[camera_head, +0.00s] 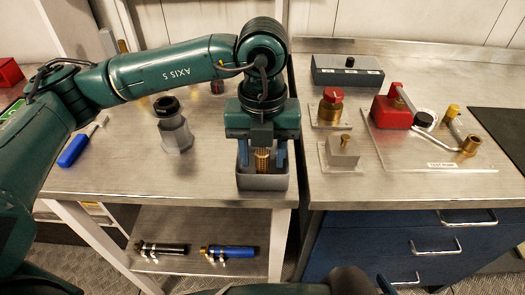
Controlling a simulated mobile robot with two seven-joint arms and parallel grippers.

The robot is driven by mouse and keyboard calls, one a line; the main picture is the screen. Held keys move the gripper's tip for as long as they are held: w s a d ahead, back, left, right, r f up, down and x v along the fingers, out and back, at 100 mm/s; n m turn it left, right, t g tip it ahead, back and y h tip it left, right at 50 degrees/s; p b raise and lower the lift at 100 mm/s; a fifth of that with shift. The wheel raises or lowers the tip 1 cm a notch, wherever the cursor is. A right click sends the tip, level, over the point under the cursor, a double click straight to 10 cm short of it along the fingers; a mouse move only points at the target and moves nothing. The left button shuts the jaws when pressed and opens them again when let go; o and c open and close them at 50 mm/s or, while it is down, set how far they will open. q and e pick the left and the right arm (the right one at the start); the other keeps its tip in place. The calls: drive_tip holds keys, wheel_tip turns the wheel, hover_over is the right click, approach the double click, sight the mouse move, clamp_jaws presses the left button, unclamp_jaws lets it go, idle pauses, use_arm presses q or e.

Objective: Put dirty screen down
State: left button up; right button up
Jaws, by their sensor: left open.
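The dirty screen (263,161) is a small brass-coloured mesh cylinder. It stands upright in a grey tray (263,183) at the front right corner of the left table. My left gripper (264,157) points straight down over the tray. Its two blue fingers are open, one on each side of the screen with a gap visible. The gripper body hides the top of the screen and the back of the tray. My right gripper does not show.
A grey housing (176,136) stands left of the tray, with a blue-handled brush (74,148) further left. The right bench holds a red-knobbed valve (331,106), a small grey block (342,152) and a test pump plate (440,158). Two cylinders lie on the lower shelf (196,236).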

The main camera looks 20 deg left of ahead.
use_arm(q)
drive_tip(key=shift+r, duration=0.45)
wheel_tip(320, 180, up, 12)
drive_tip(key=shift+f, duration=0.25)
